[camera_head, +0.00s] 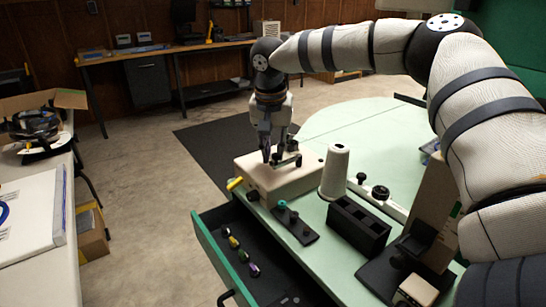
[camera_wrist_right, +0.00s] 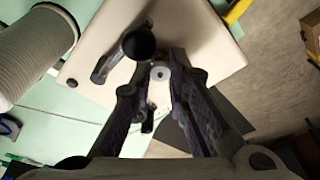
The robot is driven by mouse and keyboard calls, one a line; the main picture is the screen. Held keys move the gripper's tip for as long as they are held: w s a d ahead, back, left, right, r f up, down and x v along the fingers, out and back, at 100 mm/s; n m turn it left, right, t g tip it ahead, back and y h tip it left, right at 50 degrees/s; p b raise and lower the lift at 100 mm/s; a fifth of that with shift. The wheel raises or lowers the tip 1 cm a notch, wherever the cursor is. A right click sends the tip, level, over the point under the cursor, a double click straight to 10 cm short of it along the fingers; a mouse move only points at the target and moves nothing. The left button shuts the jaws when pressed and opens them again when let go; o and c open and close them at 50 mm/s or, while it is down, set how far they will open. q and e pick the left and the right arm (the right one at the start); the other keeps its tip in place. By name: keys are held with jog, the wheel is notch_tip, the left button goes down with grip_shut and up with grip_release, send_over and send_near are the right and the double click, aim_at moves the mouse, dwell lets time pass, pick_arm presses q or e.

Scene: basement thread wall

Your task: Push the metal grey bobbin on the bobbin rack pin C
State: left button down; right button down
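My right gripper (camera_head: 272,155) points down over the cream winder box (camera_head: 285,185) on the green table. In the wrist view its fingertips (camera_wrist_right: 159,73) close in on both sides of a small round grey metal bobbin (camera_wrist_right: 159,74) with a centre hole. The bobbin appears held between them, just above or at the box's top; contact below is hidden. The bobbin rack (camera_head: 303,233) is a black strip with upright pins, in front of the box. A teal bobbin (camera_head: 282,205) is at its far end. Pin letters are too small to read. My left gripper is out of view.
A white thread cone (camera_head: 335,172) and a black open holder (camera_head: 357,226) stand right of the rack. An open drawer (camera_head: 212,257) below holds several coloured bobbins. A black lever with a round knob (camera_wrist_right: 138,43) is close beside the fingers.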

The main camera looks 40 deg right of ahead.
jog(key=shift+r, duration=0.15)
jog(key=shift+w+d+p+v, duration=0.15)
jog(key=shift+p+v, duration=0.1)
jog(key=shift+v, duration=0.55)
jog(key=shift+w+d+p+v, duration=0.1)
jog(key=shift+p+v, duration=0.1)
jog(key=shift+v, duration=0.6)
jog(key=shift+a, duration=0.1)
